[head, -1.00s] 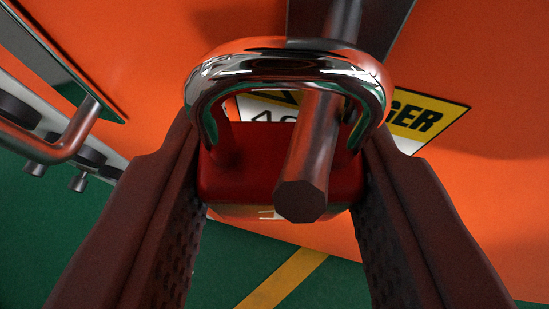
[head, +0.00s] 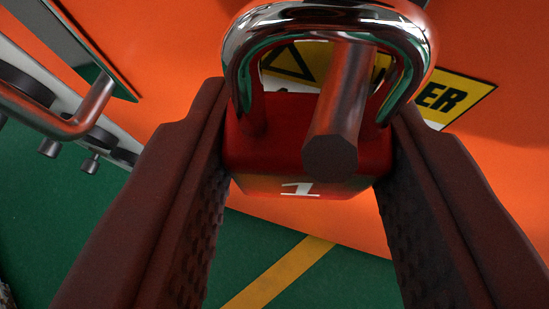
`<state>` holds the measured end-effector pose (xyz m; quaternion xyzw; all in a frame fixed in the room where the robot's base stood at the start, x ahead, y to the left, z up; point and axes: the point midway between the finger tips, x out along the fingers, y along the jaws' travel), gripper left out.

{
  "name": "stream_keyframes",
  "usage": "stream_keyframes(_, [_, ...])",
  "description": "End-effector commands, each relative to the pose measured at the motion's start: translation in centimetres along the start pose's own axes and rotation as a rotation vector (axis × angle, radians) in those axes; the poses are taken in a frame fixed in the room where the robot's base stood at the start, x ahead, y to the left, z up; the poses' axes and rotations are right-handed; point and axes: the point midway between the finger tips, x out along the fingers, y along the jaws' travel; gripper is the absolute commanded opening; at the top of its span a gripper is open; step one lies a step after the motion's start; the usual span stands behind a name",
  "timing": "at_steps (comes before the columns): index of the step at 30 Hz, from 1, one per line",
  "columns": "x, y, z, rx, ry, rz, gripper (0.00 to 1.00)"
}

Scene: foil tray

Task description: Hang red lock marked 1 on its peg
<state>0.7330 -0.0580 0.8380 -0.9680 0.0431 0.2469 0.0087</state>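The red lock (head: 275,150) has a white 1 on its lower face and a shiny silver shackle (head: 245,60). My gripper (head: 308,150) is shut on the lock's body, with one dark red finger against each side. The grey metal peg (head: 340,110) points toward the camera and passes through the shackle opening, in front of the lock body, right of its middle. The shackle's top crosses over the peg's far part. I cannot tell whether the shackle touches the peg.
Behind the lock is an orange panel (head: 190,55) with a yellow and white danger label (head: 455,97). A metal bar handle (head: 85,110) and a grey strip with dark knobs (head: 30,85) are at the left. The green floor (head: 80,215) has a yellow line (head: 280,272).

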Motion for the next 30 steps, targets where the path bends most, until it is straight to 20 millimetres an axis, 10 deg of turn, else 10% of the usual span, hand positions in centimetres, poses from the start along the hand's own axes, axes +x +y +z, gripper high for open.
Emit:
stream_keyframes(10, [-0.7,1.3,-1.2,0.014,0.028,0.016,0.53])
stream_keyframes(30, [-11.7,0.2,-0.5,0.000,0.022,0.003,0.59])
